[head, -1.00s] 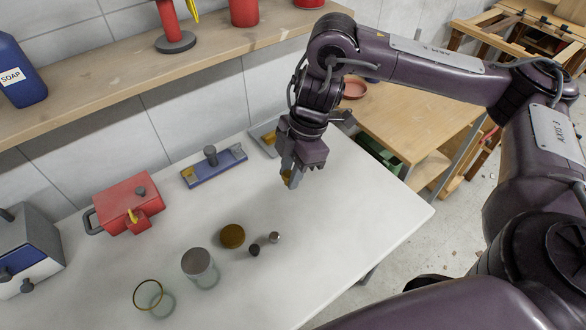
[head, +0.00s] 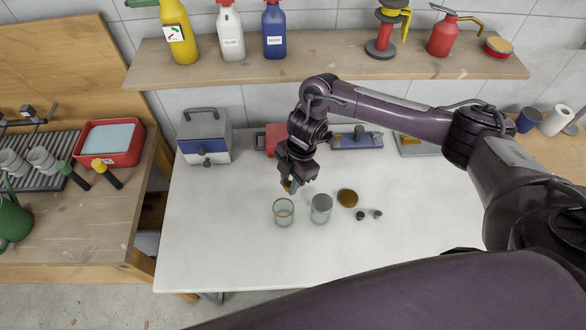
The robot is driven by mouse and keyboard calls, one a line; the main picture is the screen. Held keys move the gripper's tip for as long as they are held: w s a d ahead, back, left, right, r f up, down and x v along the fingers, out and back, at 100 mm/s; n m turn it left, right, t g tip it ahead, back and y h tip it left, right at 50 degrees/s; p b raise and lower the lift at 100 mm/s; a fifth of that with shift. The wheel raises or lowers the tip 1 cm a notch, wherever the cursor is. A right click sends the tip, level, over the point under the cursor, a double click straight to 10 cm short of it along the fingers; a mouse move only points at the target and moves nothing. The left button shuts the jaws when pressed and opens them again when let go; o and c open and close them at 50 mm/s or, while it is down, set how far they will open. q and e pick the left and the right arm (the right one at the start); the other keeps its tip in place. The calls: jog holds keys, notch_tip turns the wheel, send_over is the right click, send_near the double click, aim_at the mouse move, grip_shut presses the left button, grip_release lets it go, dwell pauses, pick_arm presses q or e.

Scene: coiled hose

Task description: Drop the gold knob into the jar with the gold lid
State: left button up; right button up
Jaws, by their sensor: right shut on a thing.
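My right gripper (head: 290,187) is shut on the gold knob (head: 287,184), which shows only partly between the fingers. It points down, just behind and above an open glass jar with a gold rim (head: 284,213). The knob appears above the table; its exact height over the jar is hard to tell. A gold lid (head: 347,198) lies flat on the table, apart from the jars. A second glass jar with a grey lid on it (head: 321,208) stands just right of the open jar. My left gripper is not in view.
Two small knobs, one dark (head: 360,216) and one lighter (head: 378,213), lie right of the jars. The white table's (head: 220,250) front and left are clear.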

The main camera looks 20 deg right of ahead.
jog(key=shift+f, duration=0.4)
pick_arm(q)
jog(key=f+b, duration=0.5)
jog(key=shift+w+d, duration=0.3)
pick_arm(e)
notch_tip(320, 180, down, 5)
jog(key=shift+w+d+f, duration=0.1)
jog(key=shift+d+f, duration=0.05)
jog(key=o, duration=1)
jog(key=shift+o, duration=0.2)
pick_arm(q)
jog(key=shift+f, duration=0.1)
